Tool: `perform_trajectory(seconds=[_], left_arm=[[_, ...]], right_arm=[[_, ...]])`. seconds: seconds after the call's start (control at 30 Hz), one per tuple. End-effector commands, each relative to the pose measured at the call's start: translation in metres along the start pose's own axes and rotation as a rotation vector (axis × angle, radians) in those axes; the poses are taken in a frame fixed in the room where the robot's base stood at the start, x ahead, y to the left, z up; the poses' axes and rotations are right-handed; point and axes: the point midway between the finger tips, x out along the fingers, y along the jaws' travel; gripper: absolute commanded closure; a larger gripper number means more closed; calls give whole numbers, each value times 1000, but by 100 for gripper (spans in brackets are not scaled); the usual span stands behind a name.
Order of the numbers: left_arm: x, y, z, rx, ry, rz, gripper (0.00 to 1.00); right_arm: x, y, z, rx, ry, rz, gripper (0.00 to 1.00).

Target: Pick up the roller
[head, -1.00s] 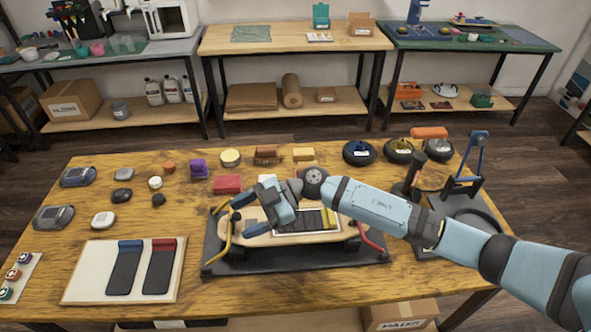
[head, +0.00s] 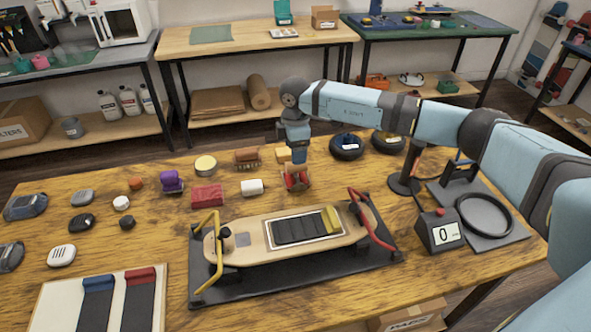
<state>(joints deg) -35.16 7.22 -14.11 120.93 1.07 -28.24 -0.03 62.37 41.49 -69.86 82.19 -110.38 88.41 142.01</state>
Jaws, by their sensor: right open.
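A small red-and-pale piece (head: 296,180), which looks like the roller, sits on the wooden table behind the skateboard. My right gripper (head: 299,160) points down directly over it, open. The fingers hide its upper part, and I cannot tell whether they touch it or reach around it. My left gripper is not in view.
A skateboard deck (head: 222,247) lies on a black stand in front. A white cylinder (head: 252,187) and a red block (head: 207,196) lie left of the gripper. A yellow block (head: 284,155) is close behind it. Dark wheels (head: 346,147) stand to the right.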

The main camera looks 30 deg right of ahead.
Motion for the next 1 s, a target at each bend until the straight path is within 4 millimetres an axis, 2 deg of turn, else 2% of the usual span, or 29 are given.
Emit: perform_trajectory(seconds=[0.1,0.37,0.63,0.9,0.93,1.0], left_arm=[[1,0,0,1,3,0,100],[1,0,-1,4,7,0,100],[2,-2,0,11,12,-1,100],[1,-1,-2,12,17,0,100],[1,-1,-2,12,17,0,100],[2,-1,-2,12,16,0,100]], right_arm=[[17,0,0,0,1,-1,33],[32,1,0,-2,2,0,33],[71,3,3,-2,2,-1,33],[76,3,3,-2,3,1,33],[76,3,3,-2,3,1,38],[76,3,3,-2,3,1,54]])
